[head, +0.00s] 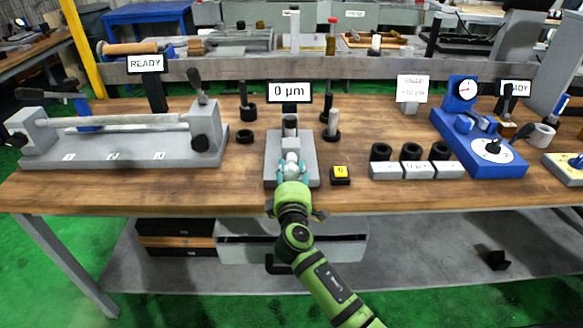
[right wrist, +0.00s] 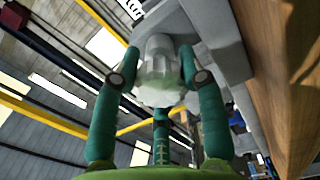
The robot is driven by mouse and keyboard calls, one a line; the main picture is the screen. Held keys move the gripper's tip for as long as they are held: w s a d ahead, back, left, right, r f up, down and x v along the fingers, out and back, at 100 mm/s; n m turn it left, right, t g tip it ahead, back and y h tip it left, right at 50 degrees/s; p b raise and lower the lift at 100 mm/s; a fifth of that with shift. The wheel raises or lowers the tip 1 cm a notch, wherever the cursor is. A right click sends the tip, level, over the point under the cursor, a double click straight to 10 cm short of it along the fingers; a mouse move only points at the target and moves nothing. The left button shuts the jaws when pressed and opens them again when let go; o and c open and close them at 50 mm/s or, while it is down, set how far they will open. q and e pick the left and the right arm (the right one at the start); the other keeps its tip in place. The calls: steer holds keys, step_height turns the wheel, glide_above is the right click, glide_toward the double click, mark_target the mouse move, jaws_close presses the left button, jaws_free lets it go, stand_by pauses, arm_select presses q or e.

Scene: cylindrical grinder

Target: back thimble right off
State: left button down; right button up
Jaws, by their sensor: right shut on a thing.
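My right gripper (head: 291,172) is at the front of a grey gauge block (head: 276,147) below a display reading "0 µm". In the right wrist view its teal fingers (right wrist: 160,78) are closed around a pale, knobbed thimble (right wrist: 160,60). The thimble also shows in the head view (head: 292,158), at the front of the block, partly hidden by the gripper. I cannot tell whether it still touches the block. A dark-topped cylinder (head: 290,126) stands on the block behind it. My left gripper is not in view.
A yellow button box (head: 340,175) stands just right of the block. Dark rings (head: 411,152) sit behind white labelled blocks (head: 418,170) farther right. A blue gauge stand (head: 484,150) is at the right, and a long grey bench fixture (head: 120,138) at the left.

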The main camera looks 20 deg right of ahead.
steer(key=n+p, duration=0.3)
steer(key=n, duration=0.3)
steer(key=shift+r+n, duration=0.1)
steer(key=shift+n, duration=0.2)
steer(key=n+p, duration=0.2)
steer(key=n, duration=0.1)
steer(key=shift+n, duration=0.4)
steer(key=shift+n+p, duration=0.35)
steer(key=shift+n, duration=0.45)
steer(key=o, duration=0.9)
steer(key=shift+s, duration=0.1)
steer(key=v, duration=1.1)
steer(key=shift+s+a, duration=0.1)
steer(key=shift+s, duration=0.3)
